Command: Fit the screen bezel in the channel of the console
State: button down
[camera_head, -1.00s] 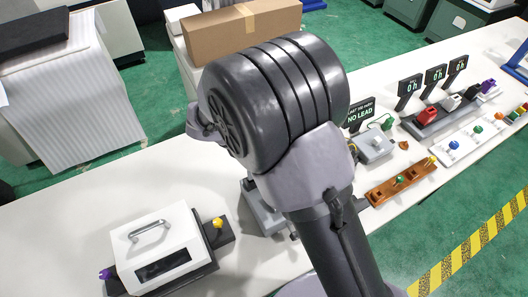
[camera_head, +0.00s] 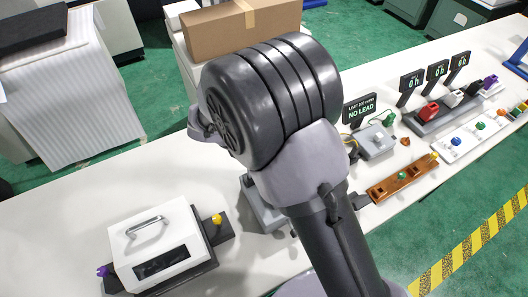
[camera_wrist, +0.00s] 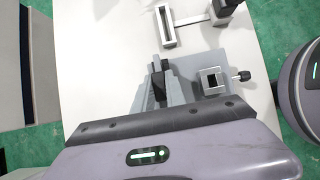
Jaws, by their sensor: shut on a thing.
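My gripper (camera_wrist: 159,72) points away from the camera in the wrist view, over a grey fixture plate. Its fingers are shut on a narrow dark piece (camera_wrist: 158,88), which I take for the screen bezel; it is mostly hidden between them. The grey plate (camera_wrist: 233,60) carries a square-holed block and a dark side knob, right of the fingers. I cannot tell for sure whether this is the console or its channel. In the head view my arm hides the gripper, and part of a grey fixture (camera_head: 262,210) shows beside it.
A pale hollow frame (camera_wrist: 164,27) lies beyond the fingertips. A white box (camera_head: 158,240) with a handle stands on a dark base at the front left. A brown rack (camera_head: 400,180), a grey unit (camera_head: 376,142) and a NO LEAD sign (camera_head: 359,109) are right of my arm.

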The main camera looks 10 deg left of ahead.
jog(key=shift+f+b, duration=0.4)
jog(key=shift+f, duration=0.3)
jog(key=c, duration=1.3)
grip_release()
jog(key=p+v, duration=0.4)
jog(key=v, duration=1.3)
jog(key=shift+a+r+p, duration=0.15)
jog(key=shift+r+p, duration=0.05)
jog(key=shift+p, duration=0.2)
